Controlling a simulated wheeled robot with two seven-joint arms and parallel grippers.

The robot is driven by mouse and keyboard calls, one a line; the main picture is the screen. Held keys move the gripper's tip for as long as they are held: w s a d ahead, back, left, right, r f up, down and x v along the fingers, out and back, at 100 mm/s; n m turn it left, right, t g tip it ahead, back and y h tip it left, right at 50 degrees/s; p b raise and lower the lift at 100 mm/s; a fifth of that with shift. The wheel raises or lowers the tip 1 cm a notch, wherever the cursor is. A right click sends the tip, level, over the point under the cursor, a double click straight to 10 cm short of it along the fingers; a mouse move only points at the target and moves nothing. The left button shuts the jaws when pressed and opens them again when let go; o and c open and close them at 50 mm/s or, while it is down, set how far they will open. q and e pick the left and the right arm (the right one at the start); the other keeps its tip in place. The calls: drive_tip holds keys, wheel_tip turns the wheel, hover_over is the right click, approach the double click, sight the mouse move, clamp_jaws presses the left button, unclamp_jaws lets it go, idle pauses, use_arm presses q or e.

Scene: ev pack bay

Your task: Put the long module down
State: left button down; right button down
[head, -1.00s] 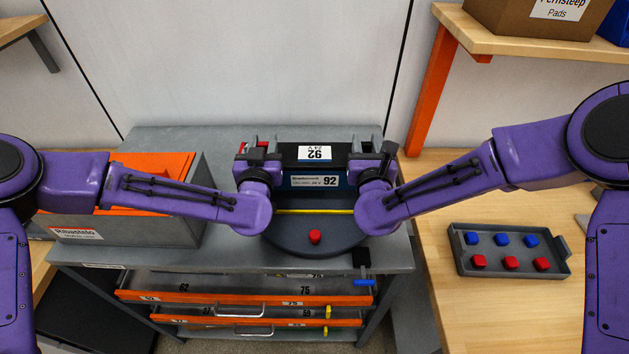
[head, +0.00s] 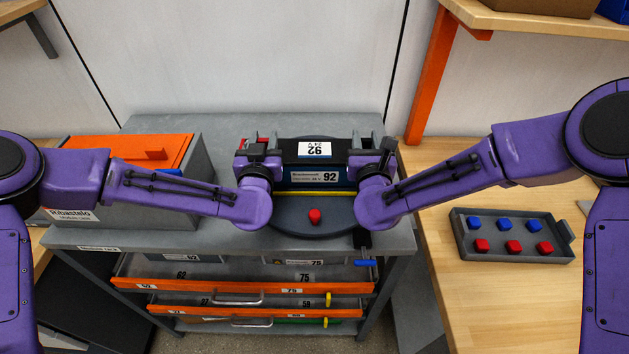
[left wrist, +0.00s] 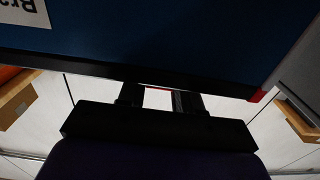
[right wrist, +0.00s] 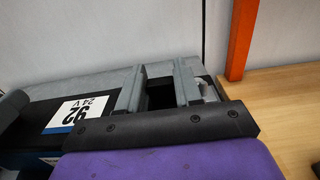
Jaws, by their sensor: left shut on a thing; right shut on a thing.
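The long module (head: 318,164) is a dark block with a blue front and white labels reading 92. It lies level across both grippers, above or on the dark round plate (head: 287,217) of the grey bench; I cannot tell whether it touches. A yellow strip (head: 315,193) shows just below its front edge. My left gripper (head: 258,153) is shut on its left end and my right gripper (head: 376,155) on its right end. The left wrist view shows its blue side (left wrist: 160,40) close up; the right wrist view shows its top label (right wrist: 82,112).
A red knob (head: 315,216) stands on the front of the plate. A grey and orange bin (head: 187,190) is at the bench's left. Below are open drawers (head: 240,290). A grey tray (head: 510,254) with red and blue pieces lies on the wooden table (head: 470,320) at right.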

use_arm(q)
drive_tip(key=shift+s+f+b, duration=0.2)
drive_tip(key=shift+f+b, duration=0.1)
use_arm(e)
drive_tip(key=shift+s+f, duration=0.2)
drive_tip(key=shift+f, duration=0.1)
use_arm(q)
drive_tip(key=c, duration=1.1)
unclamp_jaws()
drive_tip(key=shift+s, duration=0.1)
use_arm(e)
drive_tip(key=c, duration=1.1)
unclamp_jaws()
drive_tip(key=shift+s, duration=0.1)
use_arm(q)
drive_tip(key=o, duration=0.3)
use_arm(e)
drive_tip(key=o, duration=0.3)
drive_tip(key=shift+f, duration=0.1)
use_arm(q)
drive_tip(key=shift+o, duration=0.2)
drive_tip(key=shift+f, duration=0.1)
use_arm(e)
drive_tip(key=shift+o, duration=0.2)
drive_tip(key=shift+d, duration=0.1)
